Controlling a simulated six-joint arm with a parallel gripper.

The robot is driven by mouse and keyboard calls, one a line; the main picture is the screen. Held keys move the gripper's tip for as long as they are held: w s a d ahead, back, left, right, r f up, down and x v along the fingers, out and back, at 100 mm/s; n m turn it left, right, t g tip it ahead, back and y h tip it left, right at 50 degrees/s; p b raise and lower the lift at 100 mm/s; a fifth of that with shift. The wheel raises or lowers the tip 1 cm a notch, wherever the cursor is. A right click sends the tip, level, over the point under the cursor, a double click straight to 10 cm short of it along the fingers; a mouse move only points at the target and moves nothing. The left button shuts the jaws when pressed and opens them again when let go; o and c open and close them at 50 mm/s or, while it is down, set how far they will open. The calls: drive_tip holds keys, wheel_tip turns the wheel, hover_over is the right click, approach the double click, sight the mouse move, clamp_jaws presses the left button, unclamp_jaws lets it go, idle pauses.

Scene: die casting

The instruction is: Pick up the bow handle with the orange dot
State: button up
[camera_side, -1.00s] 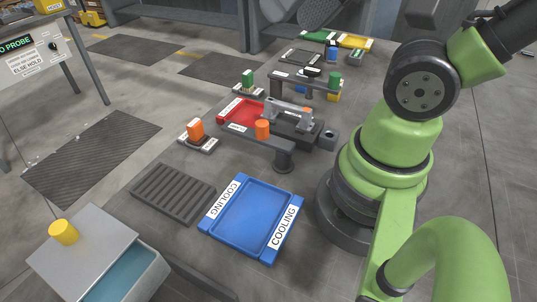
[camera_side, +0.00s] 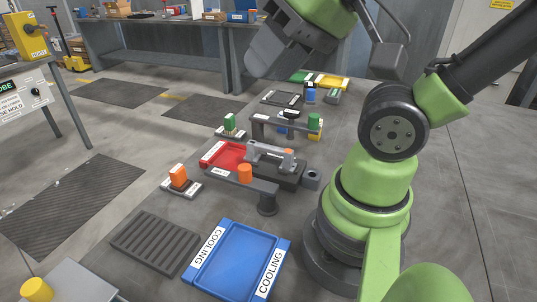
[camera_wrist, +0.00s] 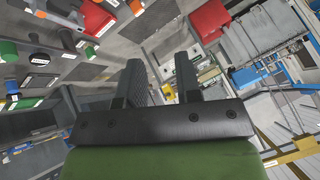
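A grey bow handle with a small orange dot (camera_side: 268,153) lies on a dark block (camera_side: 283,173) in the middle of the bench in the side view. My gripper (camera_side: 262,55) is high at the top of the side view, well apart from the handle. In the wrist view my gripper (camera_wrist: 158,80) has its two dark fingers spread, with nothing held between them. I cannot clearly make out the orange-dotted handle in the wrist view.
A red tray (camera_side: 216,161) is left of the handle. A grey bar with an orange cylinder (camera_side: 245,174) stands in front. Another orange piece (camera_side: 178,176) is farther left. A blue cooling tray (camera_side: 239,254) is nearer the camera. Green, blue and yellow pieces stand behind.

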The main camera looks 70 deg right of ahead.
drive_tip(key=w+d+f+n+g+h, duration=0.1)
drive_tip(key=w+d+f+g+h, duration=0.1)
drive_tip(key=w+d+f+g, duration=0.3)
drive_tip(key=n+g, duration=0.2)
drive_tip(key=n, duration=0.1)
hover_over(270, 146)
drive_tip(key=f, duration=1.3)
drive_tip(key=shift+s, duration=0.35)
wheel_tip(270, 146, down, 4)
drive_tip(key=shift+f, duration=0.15)
drive_tip(key=shift+w+f, duration=0.2)
drive_tip(key=shift+f, duration=1.3)
drive_tip(key=shift+w+f, duration=0.15)
drive_tip(key=shift+f, duration=1.3)
drive_tip(key=shift+c, duration=0.2)
clamp_jaws()
